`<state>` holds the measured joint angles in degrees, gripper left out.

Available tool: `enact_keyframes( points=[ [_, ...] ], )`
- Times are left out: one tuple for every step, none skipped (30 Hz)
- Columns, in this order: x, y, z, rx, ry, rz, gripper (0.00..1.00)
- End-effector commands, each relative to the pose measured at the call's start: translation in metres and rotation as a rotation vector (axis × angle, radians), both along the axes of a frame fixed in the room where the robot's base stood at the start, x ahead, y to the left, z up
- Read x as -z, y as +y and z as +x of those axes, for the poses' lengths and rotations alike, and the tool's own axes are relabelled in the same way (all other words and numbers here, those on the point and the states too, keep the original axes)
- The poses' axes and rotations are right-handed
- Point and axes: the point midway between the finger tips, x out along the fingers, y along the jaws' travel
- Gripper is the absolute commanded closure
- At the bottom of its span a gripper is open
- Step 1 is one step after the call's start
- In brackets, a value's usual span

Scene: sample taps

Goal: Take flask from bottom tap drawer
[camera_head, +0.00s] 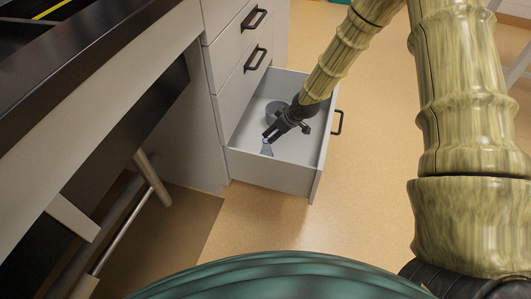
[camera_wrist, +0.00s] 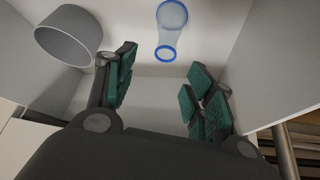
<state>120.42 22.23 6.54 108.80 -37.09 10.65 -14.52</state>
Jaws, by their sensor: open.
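The bottom drawer (camera_head: 272,172) is pulled out of the grey cabinet. A small translucent flask (camera_head: 267,149) lies or stands inside it, near the front-left part in the head view. In the wrist view the flask (camera_wrist: 170,28) shows clear with a blue rim, beyond the fingertips and roughly between them. My gripper (camera_head: 272,136) reaches down into the drawer over the flask. In the wrist view my gripper (camera_wrist: 160,90) is open, with green finger pads apart and nothing between them. Whether a finger touches the flask cannot be told.
A grey round container (camera_wrist: 68,36) is in the drawer at the left of the wrist view, and it also shows in the head view (camera_head: 273,108). The drawer walls are close on both sides. Closed drawers (camera_head: 240,72) and a dark countertop (camera_head: 75,62) are above left.

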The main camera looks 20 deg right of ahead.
Motion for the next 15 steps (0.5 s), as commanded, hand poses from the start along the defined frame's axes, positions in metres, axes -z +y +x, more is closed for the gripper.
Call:
enact_keyframes(
  points=[
    [0.011, 0.002, 0.003, 0.0, 0.001, -0.001, 0.47],
    [0.015, 0.003, 0.004, 0.0, 0.001, -0.001, 0.47],
    [0.02, 0.005, 0.007, 0.0, 0.001, -0.001, 0.47],
    [0.023, 0.006, 0.008, 0.0, 0.001, -0.001, 0.47],
    [0.026, 0.007, 0.01, 0.0, 0.001, -0.001, 0.47],
    [0.029, 0.009, 0.012, -0.001, 0.001, -0.001, 0.47],
    [0.031, 0.009, 0.013, -0.001, 0.001, -0.001, 0.47],
    [0.032, 0.01, 0.014, -0.001, 0.001, -0.001, 0.47],
    [0.033, 0.011, 0.014, -0.002, 0.001, -0.001, 0.47],
    [0.033, 0.012, 0.015, -0.002, 0.001, -0.001, 0.47],
    [0.034, 0.012, 0.015, -0.002, 0.0, 0.0, 0.47],
    [0.036, 0.013, 0.015, -0.003, 0.0, -0.001, 0.47],
    [0.037, 0.014, 0.015, -0.004, 0.001, -0.001, 0.47],
    [0.04, 0.015, 0.016, -0.004, 0.001, -0.001, 0.47],
    [0.043, 0.017, 0.016, -0.005, 0.0, -0.001, 0.47]
  ],
)
